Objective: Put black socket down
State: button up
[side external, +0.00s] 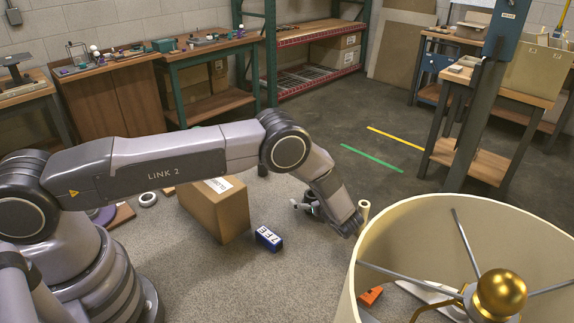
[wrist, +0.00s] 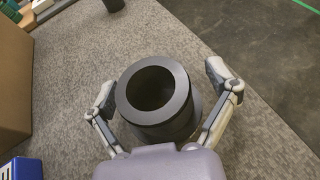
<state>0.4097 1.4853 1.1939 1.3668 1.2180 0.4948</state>
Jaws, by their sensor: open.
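The black socket (wrist: 165,133) is a dark hollow cylinder with a thick round rim, its open end facing the camera in the wrist view. My gripper (wrist: 160,82) is open, with one finger on each side of the socket. The left finger is close to the rim and the right finger stands apart from it. The socket's lower end is hidden, so I cannot tell whether it rests on the surface. In the side external view my gripper (side external: 312,208) is low over the grey surface, partly hidden by my arm.
A cardboard box (side external: 215,208) and a blue block with white lettering (side external: 269,238) stand left of my gripper. A large cream lampshade (side external: 450,225) fills the right front. A second dark cylinder (wrist: 114,4) is at the wrist view's top. Grey carpet around the socket is clear.

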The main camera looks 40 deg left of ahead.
jog(key=shift+r, duration=0.1)
jog(key=shift+d+r, duration=0.15)
jog(key=v, duration=1.1)
jog(key=shift+s+d+r, duration=0.1)
jog(key=shift+d+r, duration=0.05)
jog(key=s+a+r+n+g+h, duration=0.1)
jog(key=s+a+r+n+h, duration=0.2)
jog(key=r, duration=0.7)
jog(key=s+a+r+n+g+h, duration=0.15)
jog(key=s+a+r+n, duration=0.3)
jog(key=r, duration=0.45)
jog(key=s+a+r+n+g+h, duration=0.2)
jog(key=s+a+r+n, duration=0.15)
jog(key=r, duration=0.65)
jog(key=s+a+r+n+t+h, duration=0.1)
jog(key=s+n, duration=0.4)
jog(key=s, duration=0.6)
jog(key=s+a+r+n+t+h, duration=0.2)
jog(key=s+r+n+t+h, duration=0.2)
jog(key=s, duration=0.8)
jog(key=shift+s+r+n+h, duration=0.4)
jog(key=shift+r+n, duration=0.35)
jog(key=shift+n, duration=0.45)
